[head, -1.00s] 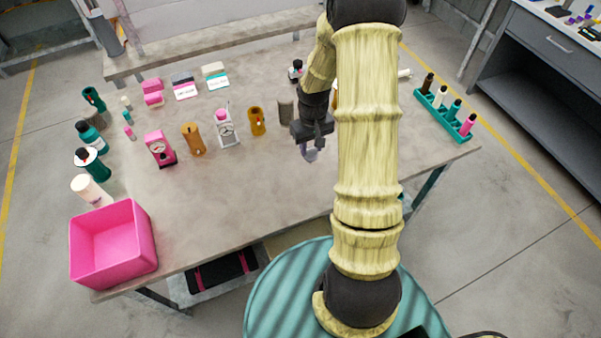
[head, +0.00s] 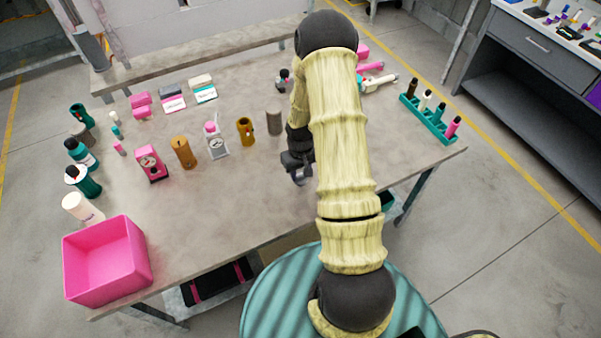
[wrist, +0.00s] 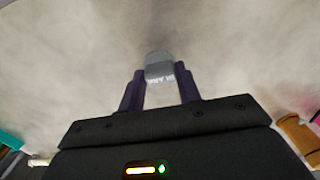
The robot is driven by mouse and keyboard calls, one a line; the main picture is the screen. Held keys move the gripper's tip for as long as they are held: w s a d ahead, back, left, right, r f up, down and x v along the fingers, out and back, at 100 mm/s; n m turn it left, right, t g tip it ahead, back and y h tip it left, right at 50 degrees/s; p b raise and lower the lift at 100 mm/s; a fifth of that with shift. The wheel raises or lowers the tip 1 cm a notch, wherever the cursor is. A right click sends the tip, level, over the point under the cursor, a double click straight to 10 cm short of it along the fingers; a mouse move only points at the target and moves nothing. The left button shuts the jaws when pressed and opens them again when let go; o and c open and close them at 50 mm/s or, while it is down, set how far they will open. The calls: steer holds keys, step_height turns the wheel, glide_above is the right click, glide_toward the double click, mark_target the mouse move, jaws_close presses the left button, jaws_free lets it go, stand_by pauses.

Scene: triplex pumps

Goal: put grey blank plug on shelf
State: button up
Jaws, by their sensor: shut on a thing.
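In the wrist view, a grey piece (wrist: 160,66) with a rounded top and a pale, ragged-looking lower edge, which looks like the grey blank plug, sits between the two dark fingers of my gripper (wrist: 160,86). My gripper is shut on it. In the head view my gripper (head: 299,176) is over the table's middle, fingers down; the held piece is mostly hidden there. A long raised grey shelf (head: 215,47) runs along the table's far side, and its top looks bare. A separate grey-brown cylinder (head: 274,121) stands on the table just behind my gripper.
A pink bin (head: 104,262) sits at the front left corner. A teal rack (head: 428,118) holds several coloured pieces at right. The table's front middle is clear.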

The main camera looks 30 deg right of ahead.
mark_target(300, 174)
steer(key=shift+f, duration=0.6)
steer(key=shift+f, duration=0.2)
steer(key=o, duration=1)
steer(key=shift+c, duration=0.2)
steer(key=shift+r, duration=0.1)
step_height(300, 174, up, 12)
steer(key=b, duration=0.2)
steer(key=shift+r, duration=0.1)
